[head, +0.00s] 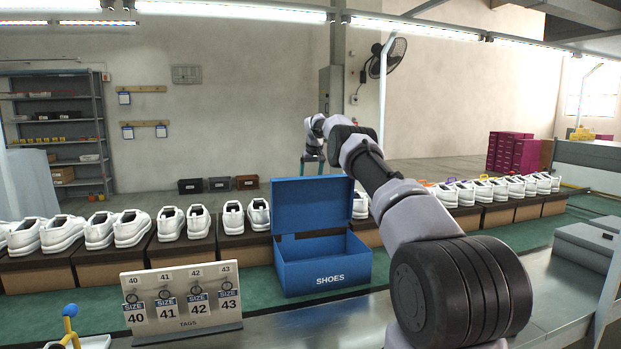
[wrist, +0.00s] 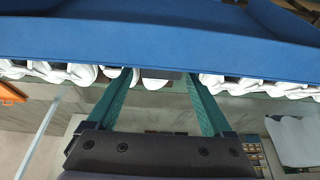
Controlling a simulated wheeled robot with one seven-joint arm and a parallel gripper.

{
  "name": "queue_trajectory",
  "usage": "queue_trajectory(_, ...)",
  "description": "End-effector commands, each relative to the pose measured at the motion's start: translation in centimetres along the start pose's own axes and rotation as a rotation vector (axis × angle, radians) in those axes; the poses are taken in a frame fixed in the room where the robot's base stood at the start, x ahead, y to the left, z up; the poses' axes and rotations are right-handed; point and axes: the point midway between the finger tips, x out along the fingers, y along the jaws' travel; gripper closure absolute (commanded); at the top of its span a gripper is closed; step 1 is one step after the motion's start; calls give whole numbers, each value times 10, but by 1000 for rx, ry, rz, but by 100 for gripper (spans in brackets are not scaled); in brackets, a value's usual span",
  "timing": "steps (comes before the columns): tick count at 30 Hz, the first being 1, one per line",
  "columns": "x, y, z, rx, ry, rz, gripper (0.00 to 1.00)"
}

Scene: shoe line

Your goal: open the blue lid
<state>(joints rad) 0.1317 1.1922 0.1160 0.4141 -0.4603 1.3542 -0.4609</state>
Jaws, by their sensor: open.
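The blue lid (head: 312,204) stands raised, roughly upright, at the back of the open blue shoe box (head: 325,274) marked "SHOES". The box's front and part of its inside show in the head view. My gripper (head: 312,167) is at the lid's top edge, with its green fingers apart and pointing down. Their tips seem to pass behind the lid, so contact cannot be told. In the wrist view the lid (wrist: 160,40) spans the top as a blue band, and my open gripper (wrist: 158,78) has nothing between its fingers.
White shoes (head: 130,228) stand on brown boxes in a row on both sides of the blue box. A size tag stand (head: 182,300) is at the front left. A green mat (head: 75,290) covers the bench. Free room lies above the row.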

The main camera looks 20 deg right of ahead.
Motion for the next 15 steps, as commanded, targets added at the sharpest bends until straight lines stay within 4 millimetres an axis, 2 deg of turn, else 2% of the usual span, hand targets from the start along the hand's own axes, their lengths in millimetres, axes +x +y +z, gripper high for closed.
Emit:
queue_trajectory(4, -8, 0, -1, 0, 2, 0, 15)
queue_trajectory(8, -26, 0, -1, -1, 2, 1, 15)
queue_trajectory(15, -76, 0, -1, 0, 3, 1, 15)
